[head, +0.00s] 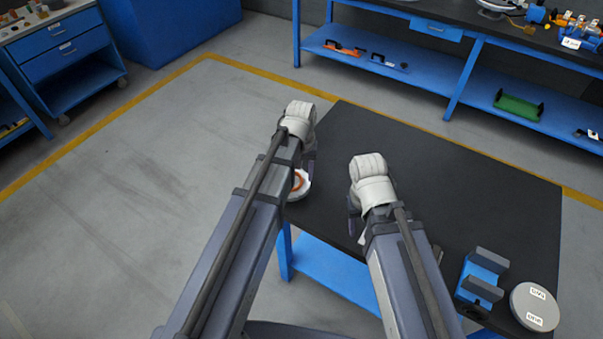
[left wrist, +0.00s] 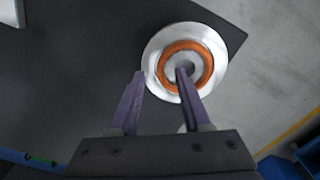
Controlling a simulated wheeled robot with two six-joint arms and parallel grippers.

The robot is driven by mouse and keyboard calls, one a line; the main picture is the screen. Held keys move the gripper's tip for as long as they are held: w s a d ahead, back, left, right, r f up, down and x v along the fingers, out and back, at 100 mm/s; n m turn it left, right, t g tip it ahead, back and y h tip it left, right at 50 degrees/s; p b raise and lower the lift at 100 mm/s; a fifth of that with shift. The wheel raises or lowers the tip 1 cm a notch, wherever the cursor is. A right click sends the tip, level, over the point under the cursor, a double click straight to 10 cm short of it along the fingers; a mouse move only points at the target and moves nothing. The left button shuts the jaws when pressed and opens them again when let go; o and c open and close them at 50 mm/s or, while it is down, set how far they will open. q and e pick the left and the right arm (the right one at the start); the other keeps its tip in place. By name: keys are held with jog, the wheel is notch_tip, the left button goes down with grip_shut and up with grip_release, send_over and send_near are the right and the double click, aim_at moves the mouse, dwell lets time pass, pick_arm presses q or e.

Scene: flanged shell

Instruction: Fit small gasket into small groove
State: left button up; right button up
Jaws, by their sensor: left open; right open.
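A round silvery flanged shell (left wrist: 214,28) lies at the table's corner in the left wrist view. An orange ring (left wrist: 207,61) lies on its face, around a darker middle; I cannot tell whether it is the small gasket or how deep it sits. In the head view the shell (head: 304,188) and ring (head: 297,182) are partly hidden by my left arm. My left gripper (left wrist: 161,73) is open; its right finger overlaps the shell's middle in the picture, its left finger is just off the rim. My right gripper (head: 353,222) is open over the table, partly hidden by its own wrist.
A blue block with grey jaws (head: 482,279) and a grey round labelled disc (head: 535,307) stand at the table's (head: 440,165) near right. The table's far middle is clear. A blue workbench (head: 440,80) stands behind, and a drawer cabinet (head: 70,45) stands far left.

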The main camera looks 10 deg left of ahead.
aim_at(302, 183)
pick_arm(q)
notch_tip(302, 183, up, 6)
jog(key=p, duration=0.5)
jog(key=shift+r, duration=0.15)
jog(key=shift+s+d, duration=0.2)
jog(key=shift+s, duration=0.15)
jog(key=s+d+m, duration=0.2)
jog(key=s+d, duration=0.1)
jog(key=s, duration=0.4)
jog(key=s+d+m+y, duration=0.1)
jog(key=s+d+m, duration=0.2)
jog(key=s, duration=0.3)
jog(key=shift+s+d+m, duration=0.3)
jog(key=shift+s, duration=0.05)
jog(key=shift+c, duration=0.2)
